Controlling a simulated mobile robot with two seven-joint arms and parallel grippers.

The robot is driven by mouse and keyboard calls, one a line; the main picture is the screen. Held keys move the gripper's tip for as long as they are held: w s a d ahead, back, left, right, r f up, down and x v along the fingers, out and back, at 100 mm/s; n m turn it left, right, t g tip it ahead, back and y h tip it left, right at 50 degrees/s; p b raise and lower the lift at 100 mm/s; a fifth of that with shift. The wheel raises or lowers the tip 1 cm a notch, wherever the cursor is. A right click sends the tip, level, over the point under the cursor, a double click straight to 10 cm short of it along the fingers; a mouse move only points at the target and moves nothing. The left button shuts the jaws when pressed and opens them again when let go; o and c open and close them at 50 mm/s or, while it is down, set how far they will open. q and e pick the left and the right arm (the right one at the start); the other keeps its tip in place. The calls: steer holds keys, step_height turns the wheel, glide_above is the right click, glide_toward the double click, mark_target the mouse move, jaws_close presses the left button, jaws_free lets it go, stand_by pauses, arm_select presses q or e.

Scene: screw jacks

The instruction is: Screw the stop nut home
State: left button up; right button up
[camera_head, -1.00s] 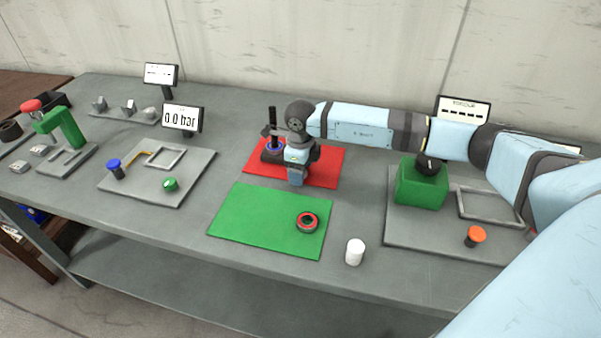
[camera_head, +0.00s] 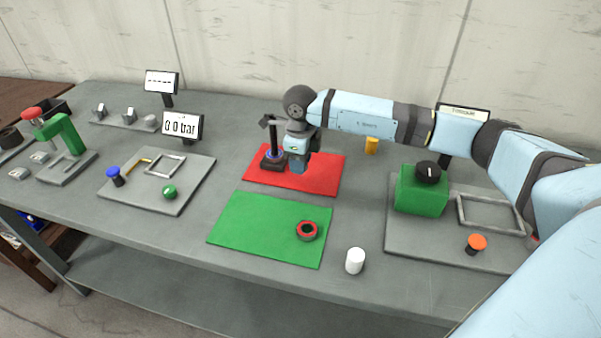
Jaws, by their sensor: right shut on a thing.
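The screw jack stands on the red mat (camera_head: 322,178), with a dark base (camera_head: 272,164), a blue ring low down and an upright dark spindle (camera_head: 273,137). A dark nut-like ring with a red face (camera_head: 307,231) lies on the green mat (camera_head: 250,228). My left gripper is not in view.
A white cylinder (camera_head: 355,261) stands right of the green mat. A green block with a black knob (camera_head: 422,192) stands on the right plate. The left plate holds a blue knob (camera_head: 116,176) and a green button (camera_head: 169,192).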

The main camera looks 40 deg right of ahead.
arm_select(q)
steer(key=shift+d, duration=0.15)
arm_select(e)
step_height(320, 180, up, 15)
steer(key=shift+f, duration=0.1)
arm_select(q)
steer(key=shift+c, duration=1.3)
arm_select(e)
steer(key=a+f+n, duration=0.5)
steer(key=a+n, duration=0.1)
steer(key=n, duration=0.8)
steer(key=a+f+n, duration=0.6)
steer(key=n, duration=0.8)
steer(key=shift+s+a+f+n, duration=0.15)
steer(key=shift+s+a+n, duration=0.15)
steer(key=shift+s, duration=0.15)
